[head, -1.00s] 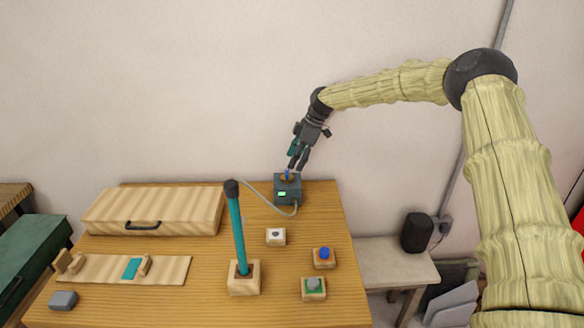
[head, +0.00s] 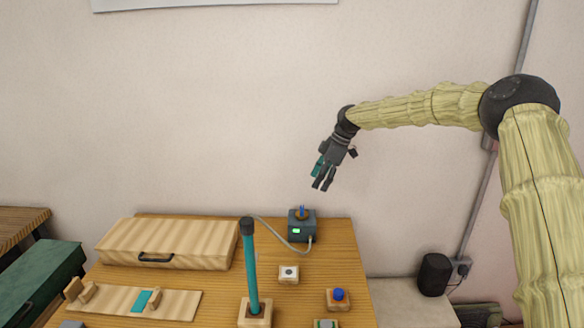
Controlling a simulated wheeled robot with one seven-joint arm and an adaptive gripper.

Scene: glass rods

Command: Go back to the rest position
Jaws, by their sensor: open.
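My gripper (head: 323,184) hangs in the air above and a little right of the small dark device (head: 302,224) at the back of the table. It points down to the left, with its fingers apart, and I see nothing between them. It is clear of the device and the table. The device has a lit green display and a short blue piece on top. A teal rod (head: 250,268) with a black cap stands nearly upright in a wooden block (head: 256,314), left of and below my gripper.
The wooden table (head: 215,283) holds a closed wooden case (head: 168,243), a wooden rack (head: 178,301), a white-topped block (head: 288,274) and a blue-knobbed block (head: 338,299). A cable runs from the device. A black speaker (head: 434,274) stands on a bench at the right.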

